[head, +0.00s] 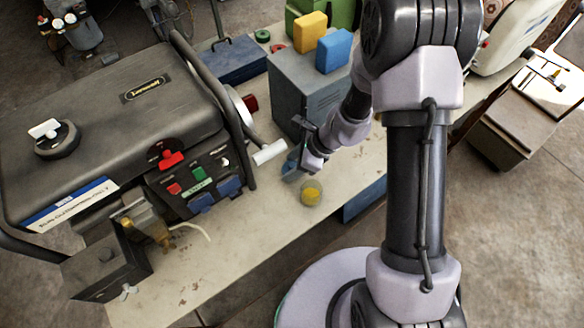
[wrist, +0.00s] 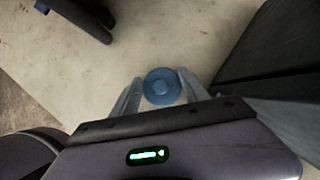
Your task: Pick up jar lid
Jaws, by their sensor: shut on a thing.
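The jar lid is a round blue disc with a raised middle (wrist: 162,87), seen from above in the wrist view. My gripper (wrist: 161,92) is shut on it, with one finger on either side. In the head view my gripper (head: 292,168) is low over the bench, and only a small blue part shows at its fingertips. I cannot tell whether the lid touches the bench top. A small round container with yellow contents (head: 311,193) stands on the bench just in front of the gripper.
A large black generator (head: 120,110) fills the left of the bench (head: 250,225). A grey metal box (head: 312,88) with yellow (head: 310,32) and blue (head: 334,51) blocks on top stands behind the gripper. The bench front is mostly bare.

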